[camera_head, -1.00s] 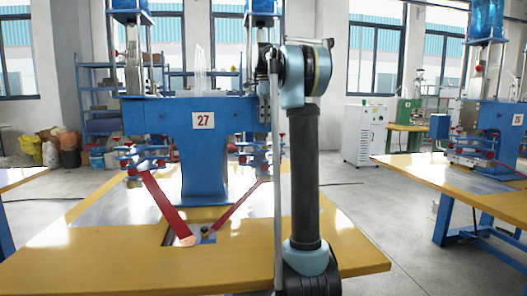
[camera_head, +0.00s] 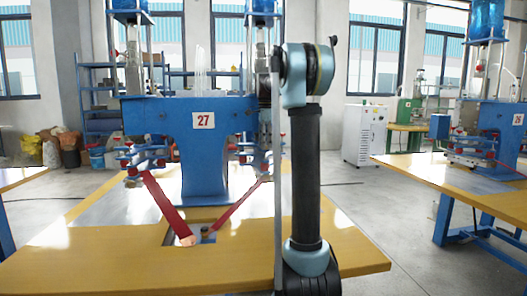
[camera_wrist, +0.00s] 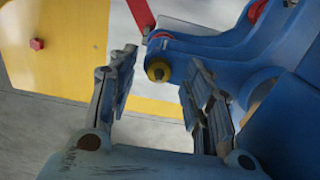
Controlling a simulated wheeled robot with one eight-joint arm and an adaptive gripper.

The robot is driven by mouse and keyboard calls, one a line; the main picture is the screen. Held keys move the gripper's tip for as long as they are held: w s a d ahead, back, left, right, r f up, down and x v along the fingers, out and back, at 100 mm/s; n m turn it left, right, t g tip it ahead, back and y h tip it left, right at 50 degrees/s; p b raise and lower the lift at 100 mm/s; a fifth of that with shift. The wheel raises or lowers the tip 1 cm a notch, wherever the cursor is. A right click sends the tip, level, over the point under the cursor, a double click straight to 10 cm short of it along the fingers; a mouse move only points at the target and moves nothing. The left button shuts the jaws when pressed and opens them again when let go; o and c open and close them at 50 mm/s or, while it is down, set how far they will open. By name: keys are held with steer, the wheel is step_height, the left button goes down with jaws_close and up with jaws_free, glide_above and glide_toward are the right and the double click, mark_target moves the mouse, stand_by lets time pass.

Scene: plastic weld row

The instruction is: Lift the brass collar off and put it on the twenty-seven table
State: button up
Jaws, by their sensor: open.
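The brass collar (camera_wrist: 158,70) is a small yellow ring with a dark centre. In the wrist view it sits at the rounded end of a blue machine part. My gripper (camera_wrist: 160,86) is open, one finger on each side of the collar in that picture; I cannot tell whether either touches it. I cannot make out the collar or gripper in the head view. The twenty-seven table (camera_head: 110,269) has a yellow top with a grey metal plate, in front of and under the blue machine with the number 27 sign (camera_head: 203,120).
Two red straps (camera_head: 166,209) slope down to a recess in the table. The front yellow strip is mostly clear. Another yellow table (camera_head: 445,174) with a blue machine stands at right. A white cabinet (camera_head: 363,133) is behind.

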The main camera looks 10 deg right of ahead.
steer(key=shift+f, duration=0.3)
steer(key=shift+c, duration=0.6)
steer(key=c, duration=0.9)
steer(key=shift+c, duration=0.2)
steer(key=shift+r, duration=0.15)
step_height(320, 180, up, 18)
